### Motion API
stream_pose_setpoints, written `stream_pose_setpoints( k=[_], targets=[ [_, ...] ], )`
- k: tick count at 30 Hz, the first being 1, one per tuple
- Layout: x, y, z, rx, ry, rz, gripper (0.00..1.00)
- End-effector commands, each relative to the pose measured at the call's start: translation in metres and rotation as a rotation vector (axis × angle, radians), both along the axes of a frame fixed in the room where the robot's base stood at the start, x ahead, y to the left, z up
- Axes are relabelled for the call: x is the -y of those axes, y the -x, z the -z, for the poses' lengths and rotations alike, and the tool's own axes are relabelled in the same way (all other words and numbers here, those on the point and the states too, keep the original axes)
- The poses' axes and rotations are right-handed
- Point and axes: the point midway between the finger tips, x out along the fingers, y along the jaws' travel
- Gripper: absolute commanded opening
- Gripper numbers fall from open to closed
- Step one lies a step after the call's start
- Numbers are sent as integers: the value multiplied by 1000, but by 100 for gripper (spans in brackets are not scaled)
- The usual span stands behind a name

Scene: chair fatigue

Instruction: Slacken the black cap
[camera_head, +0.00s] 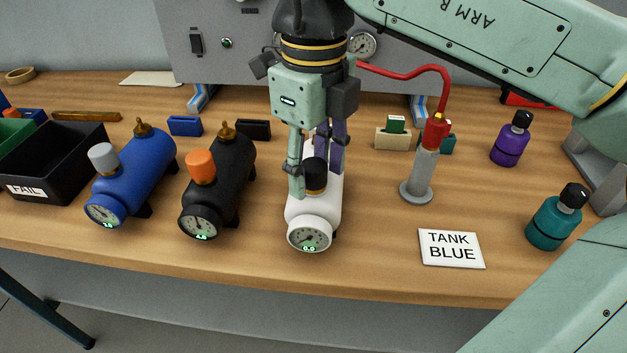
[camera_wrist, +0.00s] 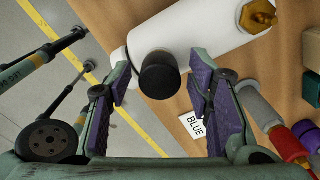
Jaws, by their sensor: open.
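The black cap (camera_head: 315,178) sits on top of the white tank (camera_head: 312,214), which lies on the workbench with its dial facing the front edge. In the wrist view the black cap (camera_wrist: 159,76) shows whole against the white tank (camera_wrist: 192,36). My gripper (camera_head: 311,184) is open and points down over the white tank. Its two fingers stand on either side of the cap, with a visible gap to each purple pad in the wrist view. One finger partly hides the cap's left side in the head view.
A blue tank (camera_head: 134,177) with a grey cap and a black tank (camera_head: 220,184) with an orange cap stand left. A FAIL bin (camera_head: 66,152) is far left. Right are a red-topped grey post (camera_head: 424,170), a TANK BLUE card (camera_head: 451,249), purple (camera_head: 508,146) and teal (camera_head: 553,226) bottles.

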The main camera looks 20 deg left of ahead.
Motion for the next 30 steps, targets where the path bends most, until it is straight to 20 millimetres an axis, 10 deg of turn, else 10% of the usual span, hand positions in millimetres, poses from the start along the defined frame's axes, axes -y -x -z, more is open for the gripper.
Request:
stream_pose_setpoints(
  k=[30],
  targets=[
    [0,0,-1,1,2,494,47]
  ],
)
